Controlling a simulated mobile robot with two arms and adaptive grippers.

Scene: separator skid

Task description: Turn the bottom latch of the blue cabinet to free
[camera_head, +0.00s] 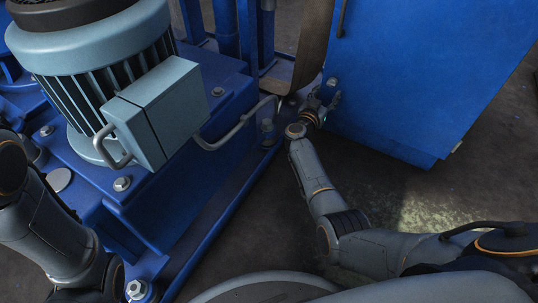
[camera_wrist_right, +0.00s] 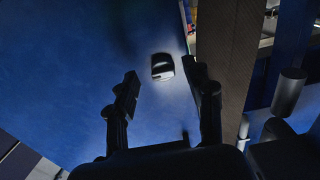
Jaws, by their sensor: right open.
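The blue cabinet (camera_head: 425,75) stands at the right of the head view. Its blue face fills much of the right wrist view (camera_wrist_right: 70,70). A small dark latch with a pale edge (camera_wrist_right: 162,67) sits on that face, near its right edge. My right gripper (camera_head: 324,98) is low at the cabinet's left edge in the head view. In the wrist view its two fingers (camera_wrist_right: 161,76) are spread, with the latch showing between and beyond their tips; no contact is visible. In the head view the gripper largely hides the latch area. My left gripper is out of view.
A blue skid (camera_head: 185,215) with a grey-blue motor (camera_head: 100,70) and junction box (camera_head: 155,113) fills the left. A bent pipe (camera_head: 235,133) and a brown upright panel (camera_head: 312,45) are close to my right gripper. Dark floor lies below the cabinet.

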